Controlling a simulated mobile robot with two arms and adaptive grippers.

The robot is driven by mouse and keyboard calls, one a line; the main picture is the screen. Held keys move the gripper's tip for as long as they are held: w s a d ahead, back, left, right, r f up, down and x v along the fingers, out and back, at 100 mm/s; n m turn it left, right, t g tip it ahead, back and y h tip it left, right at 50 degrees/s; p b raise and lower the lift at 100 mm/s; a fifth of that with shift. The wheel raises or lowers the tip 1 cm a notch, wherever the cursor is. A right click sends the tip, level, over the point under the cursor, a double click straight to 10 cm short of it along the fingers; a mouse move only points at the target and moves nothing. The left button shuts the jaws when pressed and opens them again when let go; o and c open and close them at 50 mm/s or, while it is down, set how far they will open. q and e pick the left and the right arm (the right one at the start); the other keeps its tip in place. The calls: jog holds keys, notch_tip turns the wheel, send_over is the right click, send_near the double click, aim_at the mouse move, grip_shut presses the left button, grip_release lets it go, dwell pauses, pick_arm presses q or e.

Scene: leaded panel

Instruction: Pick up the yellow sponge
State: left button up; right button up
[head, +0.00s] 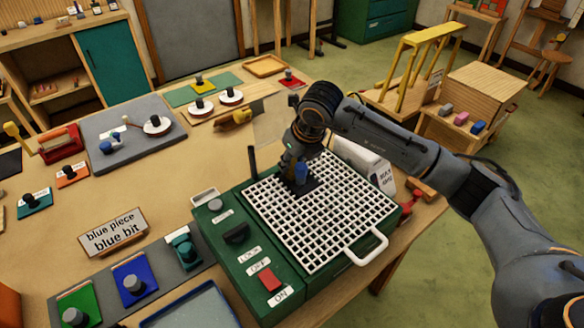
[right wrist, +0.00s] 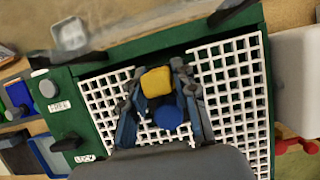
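The yellow sponge (right wrist: 157,82) shows in the right wrist view as a small rounded block between the fingertips of my right gripper (right wrist: 160,75). The fingers lie close along both its sides; I cannot tell whether they press on it. In the head view my right gripper (head: 288,163) is low over the white grid (head: 325,222) of a green machine, and the sponge is mostly hidden there. A blue knob (head: 301,173) on a dark plate stands right beside the gripper; in the wrist view its round blue top (right wrist: 168,117) lies just below the sponge. My left gripper is not in view.
The green machine (head: 222,240) has a raised white handle (head: 370,248) at its front right. A white container (head: 362,165) stands close behind the grid. Knobbed blue (head: 134,270) and green (head: 75,300) pieces lie to the left.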

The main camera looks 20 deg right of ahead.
jog(key=c, duration=0.3)
jog(key=shift+w+r, duration=0.1)
jog(key=shift+r, duration=0.45)
notch_tip(320, 180, up, 17)
jog(key=b, duration=0.5)
jog(key=o, duration=0.4)
grip_shut()
